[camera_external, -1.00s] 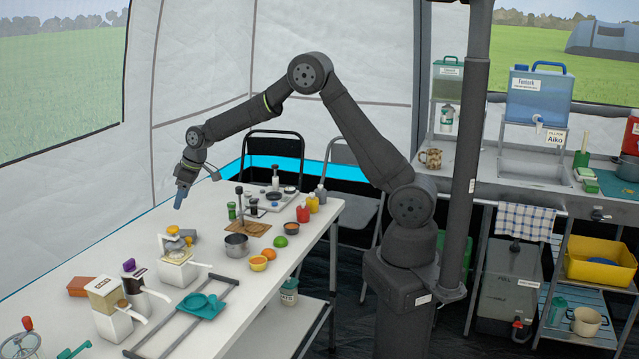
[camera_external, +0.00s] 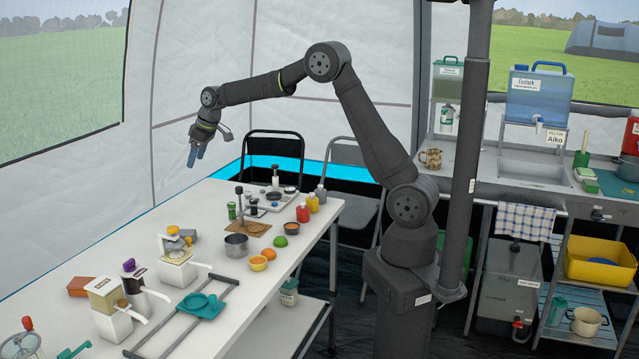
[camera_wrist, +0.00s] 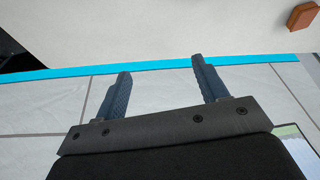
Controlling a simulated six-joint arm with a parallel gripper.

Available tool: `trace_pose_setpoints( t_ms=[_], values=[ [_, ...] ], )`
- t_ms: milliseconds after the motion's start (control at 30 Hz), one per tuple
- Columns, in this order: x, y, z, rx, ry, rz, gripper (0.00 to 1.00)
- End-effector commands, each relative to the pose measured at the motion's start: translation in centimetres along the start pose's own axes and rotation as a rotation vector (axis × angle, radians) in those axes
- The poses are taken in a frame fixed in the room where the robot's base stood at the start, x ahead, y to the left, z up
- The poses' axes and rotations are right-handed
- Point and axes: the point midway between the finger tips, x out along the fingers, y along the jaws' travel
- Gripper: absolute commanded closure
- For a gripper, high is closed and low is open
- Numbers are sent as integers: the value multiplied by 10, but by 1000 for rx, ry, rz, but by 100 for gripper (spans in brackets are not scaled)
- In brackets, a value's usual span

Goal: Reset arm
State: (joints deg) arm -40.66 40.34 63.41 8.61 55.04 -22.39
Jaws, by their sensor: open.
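My gripper (camera_external: 196,157) hangs above the far edge of the white table (camera_external: 215,203), clear of everything on it. In the wrist view its two blue-grey fingers (camera_wrist: 163,88) stand well apart with nothing between them. Behind them are the blue strip (camera_wrist: 165,66) and the pale tent wall. The wrist view also shows part of the white tabletop (camera_wrist: 185,25) and a brown block (camera_wrist: 303,15) at its top right.
Juicer-like devices (camera_external: 178,265), a steel pot (camera_external: 236,246), fruit (camera_external: 268,254) and a teal tray (camera_external: 202,305) stand on the table. A dark pole (camera_external: 465,150) rises right of my arm. Folding chairs (camera_external: 275,148) stand behind. Air around my gripper is free.

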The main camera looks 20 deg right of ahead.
Motion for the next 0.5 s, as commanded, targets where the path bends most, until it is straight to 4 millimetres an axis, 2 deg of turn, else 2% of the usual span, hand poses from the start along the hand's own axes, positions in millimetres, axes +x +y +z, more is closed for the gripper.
trace_pose_setpoints(
  t_ms=[100, 500],
  values=[
    [-3, 25, 7, 34, 0, 14, 34],
    [-14, 99, 34, 137, -1, 57, 34]
  ],
)
